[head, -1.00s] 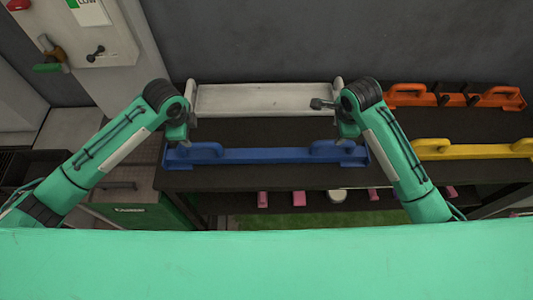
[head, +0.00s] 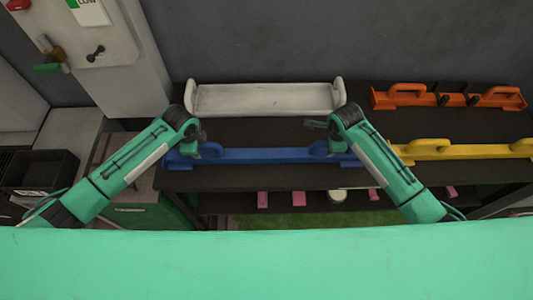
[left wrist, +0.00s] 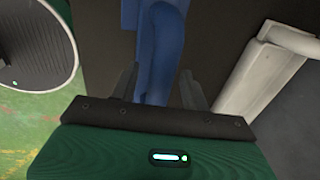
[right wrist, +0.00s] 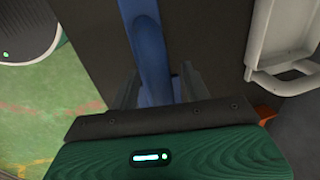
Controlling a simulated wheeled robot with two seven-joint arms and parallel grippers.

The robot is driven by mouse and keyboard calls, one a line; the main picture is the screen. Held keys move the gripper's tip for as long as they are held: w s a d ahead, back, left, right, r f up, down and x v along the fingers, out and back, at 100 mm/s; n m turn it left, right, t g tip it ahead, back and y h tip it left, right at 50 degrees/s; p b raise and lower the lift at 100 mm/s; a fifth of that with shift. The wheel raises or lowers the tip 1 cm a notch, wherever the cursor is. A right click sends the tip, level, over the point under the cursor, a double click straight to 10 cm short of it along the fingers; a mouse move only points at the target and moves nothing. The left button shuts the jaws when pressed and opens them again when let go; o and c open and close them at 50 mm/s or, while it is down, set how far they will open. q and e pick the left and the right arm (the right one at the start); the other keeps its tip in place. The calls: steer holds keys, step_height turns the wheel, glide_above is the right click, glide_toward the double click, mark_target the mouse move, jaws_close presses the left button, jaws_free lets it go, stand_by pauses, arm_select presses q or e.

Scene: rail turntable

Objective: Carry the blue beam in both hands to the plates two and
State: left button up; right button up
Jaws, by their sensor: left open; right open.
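The blue beam (head: 265,155) lies along the front of a dark tabletop, with a raised handle near each end. My left gripper (head: 190,150) is over its left end; in the left wrist view the open fingers (left wrist: 158,88) stand on either side of the blue handle (left wrist: 160,50). My right gripper (head: 340,145) is over the right end; in the right wrist view its open fingers (right wrist: 160,88) straddle the other blue handle (right wrist: 150,45). Both hands are empty. In the head view my wrists partly hide both handles. I cannot make out numbered plates.
A white tray-like piece (head: 265,99) with raised ends lies behind the beam. An orange beam (head: 452,99) and a yellow beam (head: 470,151) lie to the right. Several pink blocks sit on a lower shelf. A black bin (head: 38,170) stands at the left.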

arm_select(q)
steer(key=shift+c, duration=0.5)
arm_select(e)
steer(key=shift+c, duration=0.5)
arm_select(q)
jaws_close()
arm_select(e)
jaws_close()
arm_select(q)
steer(key=shift+w+r, duration=0.15)
arm_select(e)
steer(key=shift+w+r, duration=0.15)
